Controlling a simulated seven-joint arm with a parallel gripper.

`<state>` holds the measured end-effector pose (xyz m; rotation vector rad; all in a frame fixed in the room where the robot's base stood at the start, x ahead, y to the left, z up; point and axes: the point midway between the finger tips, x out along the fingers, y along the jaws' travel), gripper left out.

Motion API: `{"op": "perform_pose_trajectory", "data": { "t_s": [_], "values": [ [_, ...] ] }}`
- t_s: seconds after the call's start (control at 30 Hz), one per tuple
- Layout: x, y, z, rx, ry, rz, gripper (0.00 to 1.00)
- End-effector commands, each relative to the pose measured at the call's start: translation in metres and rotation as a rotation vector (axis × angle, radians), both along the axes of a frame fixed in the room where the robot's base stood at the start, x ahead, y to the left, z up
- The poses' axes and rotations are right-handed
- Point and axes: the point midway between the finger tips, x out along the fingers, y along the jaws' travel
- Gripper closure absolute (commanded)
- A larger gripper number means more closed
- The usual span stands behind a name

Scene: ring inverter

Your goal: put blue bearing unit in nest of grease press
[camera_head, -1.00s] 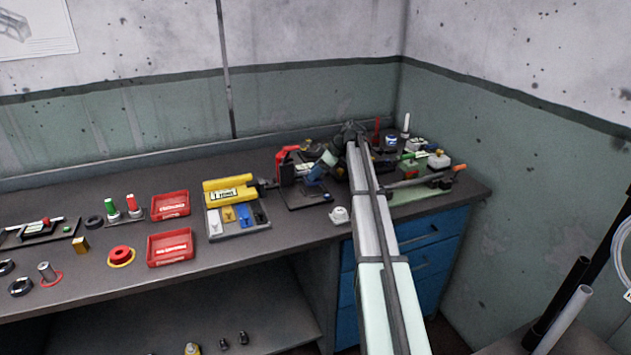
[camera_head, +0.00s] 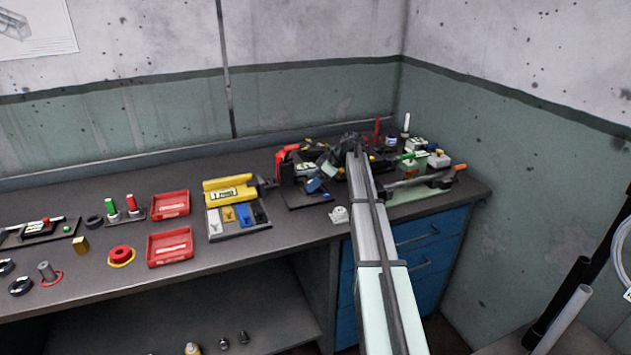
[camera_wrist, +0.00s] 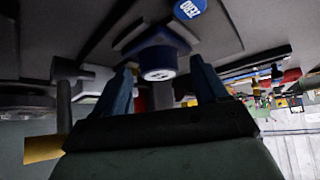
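My gripper (camera_wrist: 161,72) has two blue fingers spread apart in the wrist view. A round part with a white face and blue band, which looks like the blue bearing unit (camera_wrist: 158,73), is between the fingertips, with a gap visible on each side. In the head view my gripper (camera_head: 314,186) is low over the dark base of the grease press (camera_head: 297,202), which has a red upper part. The bearing unit cannot be made out in that view.
A yellow fixture (camera_head: 228,190) and a grey tray (camera_head: 240,230) of small coloured parts are left of the press. Two red bins (camera_head: 170,250) stand further left. A small white item (camera_head: 339,215) is near the front edge. Tools crowd the right corner. A blue round label (camera_wrist: 190,9) shows in the wrist view.

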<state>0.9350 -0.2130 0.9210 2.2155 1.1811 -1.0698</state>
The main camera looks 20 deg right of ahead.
Motion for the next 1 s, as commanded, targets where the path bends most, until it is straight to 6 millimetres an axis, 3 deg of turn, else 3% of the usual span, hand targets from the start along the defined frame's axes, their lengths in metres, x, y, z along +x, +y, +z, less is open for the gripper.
{"op": "perform_pose_trajectory", "data": {
  "t_s": [0.43, 1.0],
  "values": [
    [-0.004, -0.006, 0.012, 0.0, -0.001, -0.001, 0.25],
    [-0.036, -0.055, 0.086, -0.001, -0.001, -0.001, 0.25]
  ]
}}
